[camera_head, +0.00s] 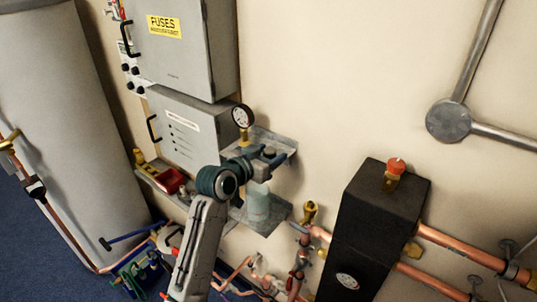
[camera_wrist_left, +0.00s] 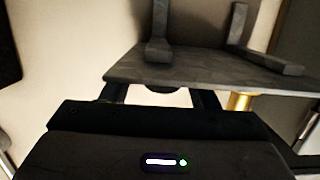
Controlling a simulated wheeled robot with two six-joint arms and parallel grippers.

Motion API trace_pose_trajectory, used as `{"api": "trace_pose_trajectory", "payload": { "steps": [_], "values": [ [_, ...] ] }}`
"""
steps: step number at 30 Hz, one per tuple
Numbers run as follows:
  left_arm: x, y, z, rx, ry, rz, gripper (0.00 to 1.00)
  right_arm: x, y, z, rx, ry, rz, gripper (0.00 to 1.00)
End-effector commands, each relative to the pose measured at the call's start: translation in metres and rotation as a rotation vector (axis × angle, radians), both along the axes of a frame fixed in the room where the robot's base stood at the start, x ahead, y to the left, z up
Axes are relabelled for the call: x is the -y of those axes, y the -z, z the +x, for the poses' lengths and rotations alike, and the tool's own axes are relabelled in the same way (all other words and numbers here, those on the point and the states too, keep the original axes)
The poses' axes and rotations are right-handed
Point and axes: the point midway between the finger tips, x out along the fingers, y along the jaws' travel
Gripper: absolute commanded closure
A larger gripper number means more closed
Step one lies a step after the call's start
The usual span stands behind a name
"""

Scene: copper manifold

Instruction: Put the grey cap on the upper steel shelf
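The upper steel shelf (camera_head: 284,144) juts from the wall beside the grey cabinets. My left gripper (camera_head: 268,154) is at this shelf. In the left wrist view the shelf (camera_wrist_left: 215,74) lies across the ends of the left gripper's fingers (camera_wrist_left: 160,96), which stand wide apart. A dark rounded piece (camera_wrist_left: 164,89) shows between them at the shelf's edge, with gaps on both sides. It may be the grey cap, mostly hidden. I cannot make out the cap for sure in the head view. My right gripper is not in view.
A pressure gauge (camera_head: 242,116) stands close to the left gripper. A pale teal cylinder (camera_head: 258,210) is below the upper shelf. A red bin (camera_head: 170,181) sits to the left. A black box (camera_head: 372,225) with copper pipes stands to the right.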

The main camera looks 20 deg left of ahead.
Motion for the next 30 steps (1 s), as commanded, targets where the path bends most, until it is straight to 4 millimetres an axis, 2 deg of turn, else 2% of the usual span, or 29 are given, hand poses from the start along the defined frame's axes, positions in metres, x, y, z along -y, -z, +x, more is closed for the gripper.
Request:
{"api": "trace_pose_trajectory", "payload": {
  "steps": [5,8,20,24,30],
  "values": [
    [-0.001,0.000,-0.002,0.001,0.000,0.001,0.45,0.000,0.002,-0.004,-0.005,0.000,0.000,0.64],
    [-0.005,-0.001,-0.011,0.003,0.000,0.002,0.45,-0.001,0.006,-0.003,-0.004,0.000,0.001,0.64],
    [-0.032,-0.016,-0.087,0.003,0.000,0.006,0.45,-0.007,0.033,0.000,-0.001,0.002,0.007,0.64],
    [-0.038,-0.021,-0.101,0.002,0.000,0.004,0.45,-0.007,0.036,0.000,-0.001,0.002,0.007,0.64],
    [-0.040,-0.024,-0.110,0.001,0.000,0.001,0.45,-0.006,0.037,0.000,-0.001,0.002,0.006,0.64]
  ]
}}
